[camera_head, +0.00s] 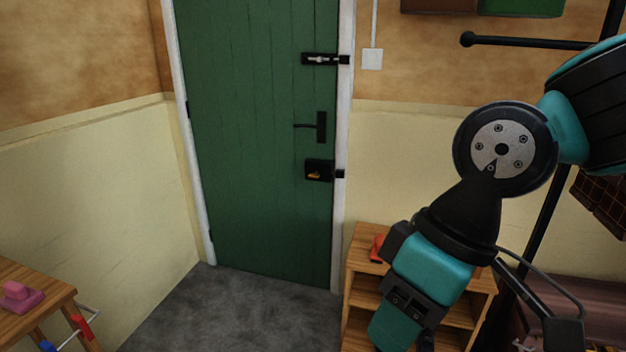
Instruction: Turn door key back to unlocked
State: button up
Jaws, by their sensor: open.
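The green door (255,140) stands closed in its white frame. A black lock case (319,164) sits low on its right edge, with a small orange-yellow key (314,175) at its front. The key appears to lie roughly level, but it is too small to tell its exact turn. A black keeper (340,174) sits beside the lock on the frame. My arm reaches down from the upper right, well to the right of the lock and apart from it. My gripper's fingertips do not show; the arm's lower end runs towards the bottom edge.
A black handle (320,127) and a bolt (319,59) are above the lock. A wooden shelf unit (362,287) with an orange object (377,248) stands right of the door. A wooden table (35,297) is at lower left. Grey floor (230,310) before the door is clear.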

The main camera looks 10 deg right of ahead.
aim_at(314, 175)
jog(key=u, duration=0.4)
jog(key=i, duration=0.45)
jog(key=u, duration=0.85)
jog(key=i, duration=1.4)
jog(key=z, duration=0.8)
jog(key=i, duration=0.6)
jog(key=z, duration=0.6)
